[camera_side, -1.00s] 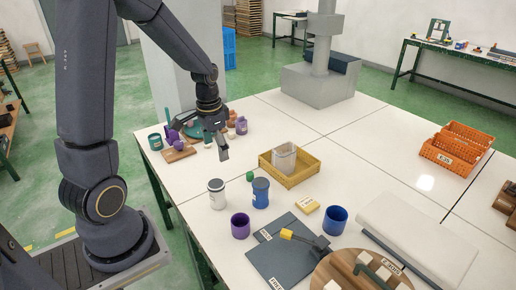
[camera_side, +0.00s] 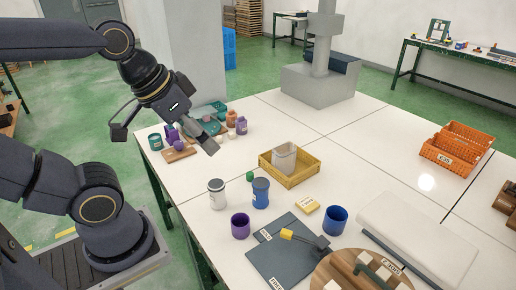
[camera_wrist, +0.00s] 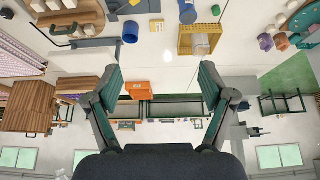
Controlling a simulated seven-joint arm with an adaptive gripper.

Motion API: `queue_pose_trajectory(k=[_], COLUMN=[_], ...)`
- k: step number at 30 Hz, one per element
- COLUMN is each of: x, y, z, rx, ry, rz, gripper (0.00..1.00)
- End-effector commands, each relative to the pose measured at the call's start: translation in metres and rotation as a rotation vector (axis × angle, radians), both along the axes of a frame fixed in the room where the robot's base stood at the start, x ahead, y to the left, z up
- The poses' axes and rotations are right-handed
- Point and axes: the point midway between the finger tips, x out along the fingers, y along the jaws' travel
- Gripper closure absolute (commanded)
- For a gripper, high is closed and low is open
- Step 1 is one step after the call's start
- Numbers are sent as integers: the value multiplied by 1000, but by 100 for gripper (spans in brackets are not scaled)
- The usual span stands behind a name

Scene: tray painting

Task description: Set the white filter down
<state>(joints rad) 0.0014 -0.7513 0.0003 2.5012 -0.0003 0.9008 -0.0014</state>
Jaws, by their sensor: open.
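My gripper (camera_side: 212,142) is raised over the left part of the white table, near the group of purple and teal things. In the wrist view its two fingers (camera_wrist: 160,74) are spread wide with nothing between them. I cannot pick out with certainty which thing is the white filter. A pale, see-through container (camera_side: 284,158) stands upright in a yellow tray (camera_side: 302,176), apart from my gripper. The tray also shows in the wrist view (camera_wrist: 184,43). Small whitish pieces (camera_side: 222,138) lie near my gripper, too small to identify.
Orange crates (camera_side: 457,147) stand at right.

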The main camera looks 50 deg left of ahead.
Motion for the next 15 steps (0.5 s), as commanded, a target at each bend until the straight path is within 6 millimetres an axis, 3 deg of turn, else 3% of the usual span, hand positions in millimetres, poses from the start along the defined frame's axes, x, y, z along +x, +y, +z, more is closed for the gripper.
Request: queue_pose_trajectory(k=[4,7,15], x=[1,2,2], y=[0,0,5], z=[-2,-14,-89], rx=[5,31,305], ry=[13,87,541], rz=[-3,-21,-154], gripper=[18,18,18])
